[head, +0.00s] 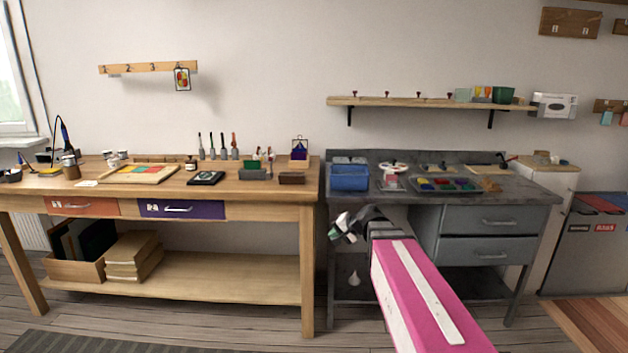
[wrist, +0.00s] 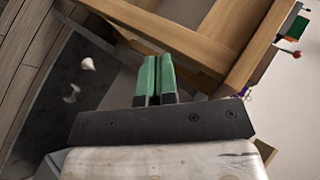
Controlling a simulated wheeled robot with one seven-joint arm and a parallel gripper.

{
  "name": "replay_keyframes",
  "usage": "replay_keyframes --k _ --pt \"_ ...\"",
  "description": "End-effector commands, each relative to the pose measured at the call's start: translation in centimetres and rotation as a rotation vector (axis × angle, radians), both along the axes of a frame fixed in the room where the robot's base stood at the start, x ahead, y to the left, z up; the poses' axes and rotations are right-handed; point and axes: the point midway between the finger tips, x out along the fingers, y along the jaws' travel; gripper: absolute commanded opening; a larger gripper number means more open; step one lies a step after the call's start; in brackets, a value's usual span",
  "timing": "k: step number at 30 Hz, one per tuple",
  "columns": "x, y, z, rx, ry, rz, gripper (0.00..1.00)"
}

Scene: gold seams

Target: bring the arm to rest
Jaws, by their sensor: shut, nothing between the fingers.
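My gripper (head: 342,230) is at the end of my pink and white arm, in front of the grey desk on the right in the head view. In the wrist view its two green fingers (wrist: 154,76) are together with nothing between them. It touches nothing that I can see. The wrist view is tilted and shows the wooden bench (wrist: 222,50) beyond the fingers.
The wooden bench (head: 230,186) with tools on top stands left of my gripper. The grey desk (head: 535,196) carries a blue bin (head: 349,178) and a paint tray (head: 447,184). A small pale object (head: 354,278) shows below my gripper. Floor is free in front of the bench.

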Motion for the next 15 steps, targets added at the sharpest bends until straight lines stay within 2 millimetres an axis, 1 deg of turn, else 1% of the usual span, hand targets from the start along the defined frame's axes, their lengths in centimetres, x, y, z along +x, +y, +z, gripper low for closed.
replay_keyframes --k 1,2,3,5,6,9,12,15 --pt "-2.2 -0.9 -2.9 -0.089 0.041 0.034 0.00" --pt "-3.3 -1.5 -4.4 -0.146 0.063 0.056 0.00" --pt "-4.8 -2.3 -6.5 -0.220 0.096 0.087 0.00" --pt "-7.1 -3.8 -9.3 -0.332 0.148 0.134 0.00" --pt "-8.6 -4.8 -10.9 -0.404 0.183 0.166 0.00" --pt "-12.1 -7.2 -14.3 -0.564 0.266 0.238 0.00" --pt "-14.8 -9.3 -16.4 -0.687 0.334 0.297 0.00" --pt "-16.5 -10.8 -17.5 -0.767 0.380 0.335 0.00"
